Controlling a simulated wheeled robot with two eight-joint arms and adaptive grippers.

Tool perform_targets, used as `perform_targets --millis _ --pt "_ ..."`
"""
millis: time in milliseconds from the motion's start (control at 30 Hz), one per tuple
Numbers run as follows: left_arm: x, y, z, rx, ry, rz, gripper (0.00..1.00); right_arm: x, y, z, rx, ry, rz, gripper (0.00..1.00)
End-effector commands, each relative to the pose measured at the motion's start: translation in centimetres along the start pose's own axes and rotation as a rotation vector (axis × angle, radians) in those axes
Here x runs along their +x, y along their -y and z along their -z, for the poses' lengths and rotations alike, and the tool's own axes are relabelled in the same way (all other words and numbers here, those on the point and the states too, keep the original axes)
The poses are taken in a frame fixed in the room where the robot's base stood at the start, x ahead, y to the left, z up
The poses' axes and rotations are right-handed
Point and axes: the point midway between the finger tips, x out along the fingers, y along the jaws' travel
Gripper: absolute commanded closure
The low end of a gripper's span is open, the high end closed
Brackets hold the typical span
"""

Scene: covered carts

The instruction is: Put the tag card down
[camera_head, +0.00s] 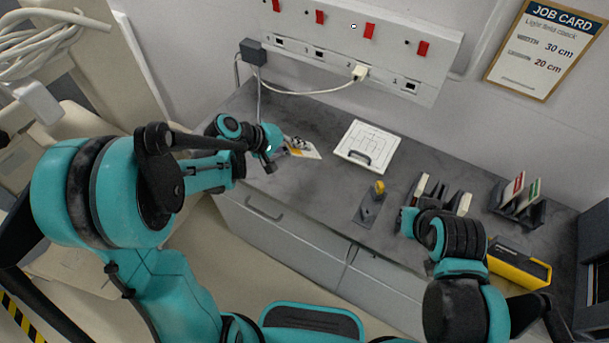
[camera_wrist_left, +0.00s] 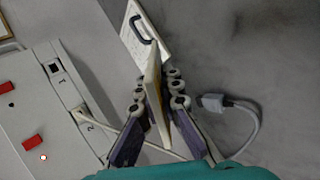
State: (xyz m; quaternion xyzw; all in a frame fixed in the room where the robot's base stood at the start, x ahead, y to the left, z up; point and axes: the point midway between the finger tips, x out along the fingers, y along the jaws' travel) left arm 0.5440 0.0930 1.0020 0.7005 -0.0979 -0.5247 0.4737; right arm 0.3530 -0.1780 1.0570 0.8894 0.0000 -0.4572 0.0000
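My left gripper (camera_head: 291,146) is shut on a thin white card with a yellow-orange patch, taken to be the tag card (camera_head: 308,151). The card is above the grey counter, left of a white panel. In the left wrist view the card (camera_wrist_left: 155,90) stands nearly edge-on between the fingers of the gripper (camera_wrist_left: 158,97). Whether it touches the counter cannot be told. My right gripper (camera_head: 408,220) is near the front of a dark rack; its fingers are mostly hidden by its own arm.
The white panel (camera_head: 383,146) with a dark handle lies on the counter (camera_head: 318,192). A small stand with a yellow top (camera_head: 373,202), a dark rack (camera_head: 440,195), a card rack (camera_head: 518,200) and a yellow-black box (camera_head: 519,265) are to the right. A grey cable plug (camera_wrist_left: 212,102) lies near my left gripper.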

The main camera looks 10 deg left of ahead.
Motion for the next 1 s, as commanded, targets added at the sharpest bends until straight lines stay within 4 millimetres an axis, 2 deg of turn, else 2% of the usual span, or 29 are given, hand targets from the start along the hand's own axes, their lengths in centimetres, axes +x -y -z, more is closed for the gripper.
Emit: perform_targets --millis 600,1000 --pt "5.6 6.7 0.0 0.000 0.001 0.002 1.00 5.8 0.0 -4.1 0.000 0.000 0.000 1.00" --pt "6.0 7.2 0.0 0.000 0.001 0.002 1.00 6.2 0.0 -4.4 0.000 0.000 0.000 1.00"
